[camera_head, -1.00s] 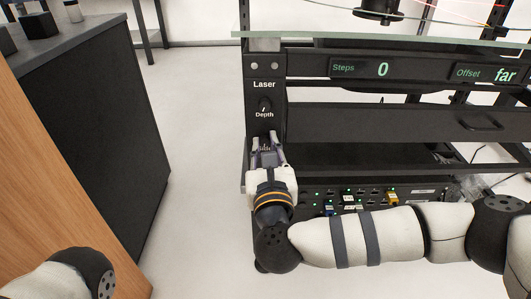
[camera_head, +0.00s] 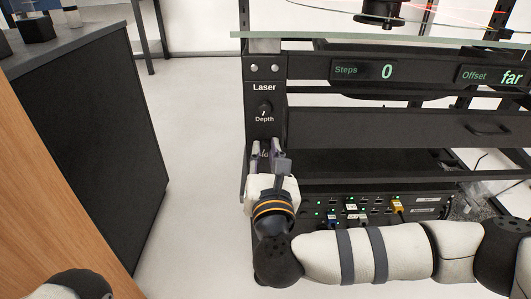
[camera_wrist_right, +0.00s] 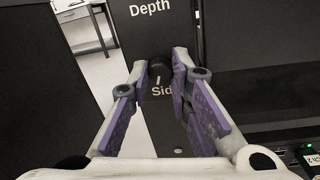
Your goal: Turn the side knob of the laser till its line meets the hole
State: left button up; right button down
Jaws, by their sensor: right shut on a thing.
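The black side knob (camera_wrist_right: 157,72) sits on the laser's dark upright panel, above the partly covered label "Side" in the right wrist view. My right gripper (camera_wrist_right: 160,68) has its purple-padded fingers closed on the knob from both sides. In the head view the right gripper (camera_head: 266,150) is at the panel (camera_head: 264,78) below "Depth", and its fingers hide the side knob. A pale red laser line (camera_head: 455,7) crosses the top right of the head view. I cannot make out the hole. My left gripper is out of view; only a bit of its arm shows at bottom left.
The depth knob (camera_head: 265,109) is just above my right gripper. Displays read Steps "0" (camera_head: 387,72) and Offset "far" (camera_head: 511,77). A drawer front (camera_head: 400,124) and a unit with cables (camera_head: 385,205) are to the right. A dark cabinet (camera_head: 90,150) stands left, with clear floor between.

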jog(key=c, duration=1.5)
grip_release()
jog(key=shift+o, duration=0.2)
jog(key=s+d, duration=0.1)
jog(key=s, duration=1.1)
jog(key=shift+f, duration=0.2)
